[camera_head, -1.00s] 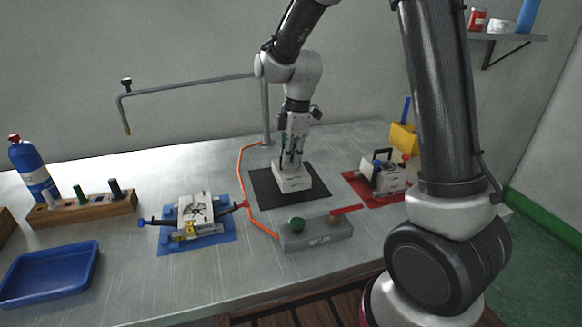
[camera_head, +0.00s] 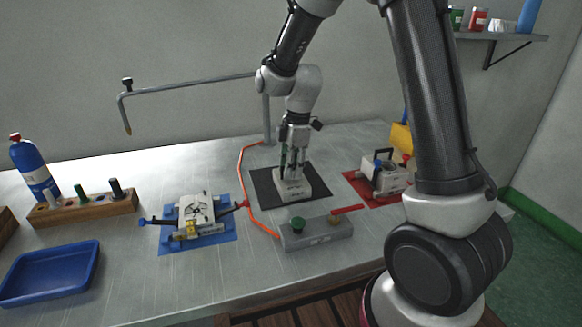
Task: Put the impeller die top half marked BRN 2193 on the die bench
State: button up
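A pale, light-grey die half (camera_head: 292,189) is at the black mat (camera_head: 262,190) in the middle of the bench, directly under my gripper (camera_head: 293,172). My gripper points straight down with its fingers close together on the top of this die half. The die half looks level and appears to rest on the mat. Its marking is too small to read. Another pale die (camera_head: 196,212), with a dark impeller-like pattern on top, lies on the blue mat (camera_head: 222,243) to the left. A third die block (camera_head: 384,176) with a dark handle sits on the red mat (camera_head: 358,184).
A grey block with a green knob and red lever (camera_head: 318,235) stands just in front of the black mat. An orange hose (camera_head: 241,180) runs beside it. A blue tray (camera_head: 50,272), wooden rack (camera_head: 85,208) and blue bottle (camera_head: 33,168) are at left.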

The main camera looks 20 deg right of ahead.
notch_tip(320, 180, up, 11)
jog(key=d, duration=0.1)
jog(key=s+d+r+m+t, duration=0.2)
jog(key=s+d+r+m, duration=0.55)
jog(key=s, duration=0.25)
jog(key=s+d+m+t, duration=0.1)
jog(key=s+d+m, duration=0.2)
jog(key=s+m, duration=0.2)
jog(key=s+d+m+t+h, duration=0.1)
jog(key=s+d+m, duration=0.2)
jog(key=s, duration=0.6)
jog(key=shift+s+d+r+m, duration=0.2)
jog(key=shift+s+r+m, duration=0.15)
jog(key=shift+m, duration=0.9)
